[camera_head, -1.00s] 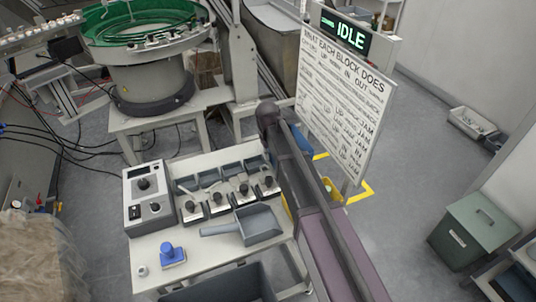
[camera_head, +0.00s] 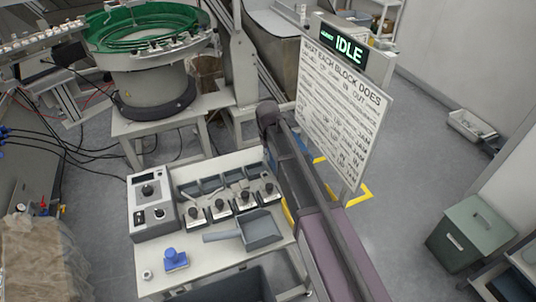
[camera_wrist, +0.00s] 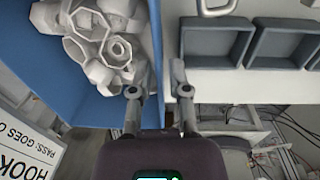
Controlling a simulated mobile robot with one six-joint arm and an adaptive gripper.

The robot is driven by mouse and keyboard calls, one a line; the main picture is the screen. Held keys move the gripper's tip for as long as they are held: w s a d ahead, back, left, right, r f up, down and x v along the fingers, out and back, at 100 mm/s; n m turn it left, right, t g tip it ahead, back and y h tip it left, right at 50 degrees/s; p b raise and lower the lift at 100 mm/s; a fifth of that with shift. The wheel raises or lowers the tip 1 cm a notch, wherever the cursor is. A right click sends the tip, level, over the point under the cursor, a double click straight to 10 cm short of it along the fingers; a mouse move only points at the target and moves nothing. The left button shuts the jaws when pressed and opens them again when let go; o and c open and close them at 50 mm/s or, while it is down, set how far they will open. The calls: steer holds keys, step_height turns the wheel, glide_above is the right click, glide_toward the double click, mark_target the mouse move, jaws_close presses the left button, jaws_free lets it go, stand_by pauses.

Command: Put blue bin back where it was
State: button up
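The blue bin (camera_wrist: 60,103) fills the left of the wrist view and holds several pale grey hexagonal caps (camera_wrist: 105,42). My gripper (camera_wrist: 158,91) is at the bin's right wall, one finger on the inner side and one on the outer side. The fingers stand apart with visible gaps to the wall, so it looks open. In the head view only a small piece of the blue bin (camera_head: 302,143) shows beside my arm; my arm hides the rest, and my gripper is not visible there.
A white bench (camera_head: 205,262) left of my arm carries a grey scoop (camera_head: 262,230), a control box (camera_head: 152,203), and a blue-handled block (camera_head: 175,260). A sign board (camera_head: 342,110) reading IDLE stands close right of my arm. A green lidded bin (camera_head: 472,233) stands at right. Floor between them is clear.

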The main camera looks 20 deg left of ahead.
step_height(320, 180, up, 9)
steer(key=p, duration=0.8)
steer(key=shift+s+a+f, duration=0.15)
steer(key=shift+a, duration=0.05)
stand_by(0.7)
